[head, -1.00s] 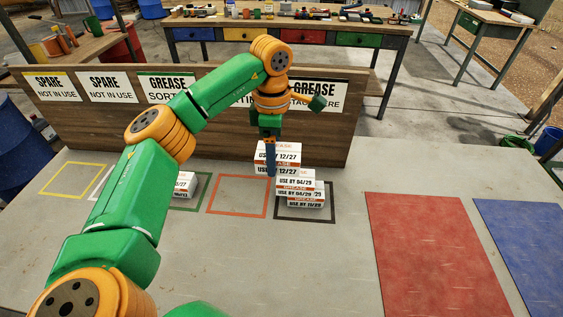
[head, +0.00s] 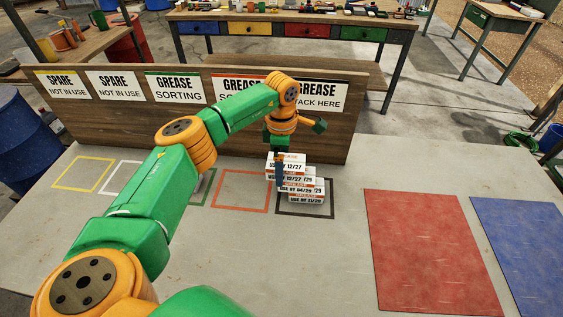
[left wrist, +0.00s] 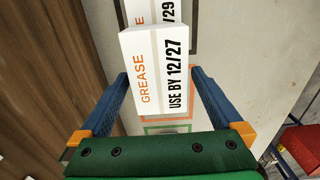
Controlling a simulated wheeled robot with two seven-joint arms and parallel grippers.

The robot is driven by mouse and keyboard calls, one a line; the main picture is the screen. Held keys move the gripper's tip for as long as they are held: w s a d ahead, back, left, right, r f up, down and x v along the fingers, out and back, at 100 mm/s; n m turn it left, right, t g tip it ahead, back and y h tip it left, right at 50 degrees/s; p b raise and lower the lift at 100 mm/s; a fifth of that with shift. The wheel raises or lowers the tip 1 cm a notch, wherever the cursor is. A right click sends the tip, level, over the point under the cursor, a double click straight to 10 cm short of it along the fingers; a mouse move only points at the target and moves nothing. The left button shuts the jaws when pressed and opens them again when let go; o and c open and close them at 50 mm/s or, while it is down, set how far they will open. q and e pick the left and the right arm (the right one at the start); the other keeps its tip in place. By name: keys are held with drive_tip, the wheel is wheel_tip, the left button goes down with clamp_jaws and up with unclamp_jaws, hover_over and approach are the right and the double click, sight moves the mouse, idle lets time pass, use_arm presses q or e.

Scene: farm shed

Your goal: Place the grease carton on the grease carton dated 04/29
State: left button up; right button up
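My left gripper (head: 279,175) points down over the stack and is shut on a white grease carton marked USE BY 12/27 (head: 291,178). In the left wrist view, this carton (left wrist: 160,70) sits between the two blue fingers (left wrist: 160,92). Under it is the carton dated 04/29 (head: 312,190), which shows out to the right. The held carton is offset to the left; I cannot tell if the two touch. A lower carton, its date looking like 11/29 (head: 308,199), is on the table inside the black square (head: 328,217). My right gripper is not in view.
Orange (head: 240,208) and green (head: 207,190) outlines lie left of the stack; yellow (head: 83,173) and white ones are further left. A wooden sign board (head: 200,120) stands close behind. Red (head: 430,250) and blue mats (head: 530,245) lie flat at right.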

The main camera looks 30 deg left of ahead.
use_arm(q)
drive_tip(key=shift+r, duration=0.3)
wheel_tip(320, 180, up, 5)
drive_tip(key=shift+w+r+b, duration=0.1)
drive_tip(key=shift+r+b, duration=0.1)
drive_tip(key=shift+b, duration=0.6)
wheel_tip(320, 180, up, 6)
drive_tip(key=shift+r, duration=0.2)
